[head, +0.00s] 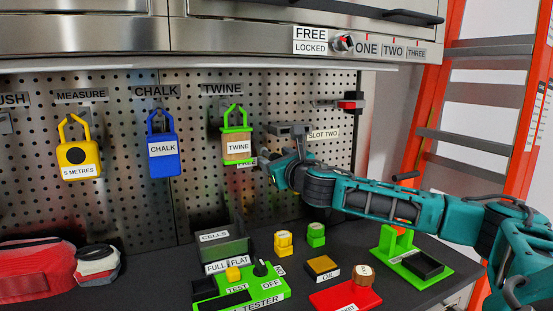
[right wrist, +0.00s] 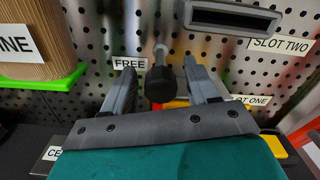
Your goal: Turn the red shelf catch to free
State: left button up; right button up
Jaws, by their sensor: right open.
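My right gripper (head: 276,168) is at the pegboard, below the grey slot bracket (head: 291,129). In the right wrist view its two fingers (right wrist: 162,78) are apart, one on each side of a black knob (right wrist: 160,84) on a grey stem. A FREE label (right wrist: 130,63) is on the board beside the left finger. Red and yellow (right wrist: 176,103) shows below the knob, mostly hidden; I cannot tell whether the red belongs to the catch. In the head view the gripper hides the knob, and the FREE label (head: 244,163) is partly covered. My left gripper is not in view.
The green twine holder (head: 237,132) hangs just left of the gripper. Blue chalk (head: 163,149) and yellow measure (head: 78,157) hang further left. A dial (head: 343,43) marked FREE and LOCKED is above. The bench below holds a green tester (head: 272,284) and several small blocks.

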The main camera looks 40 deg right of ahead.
jog(key=shift+c, duration=0.4)
jog(key=c, duration=1)
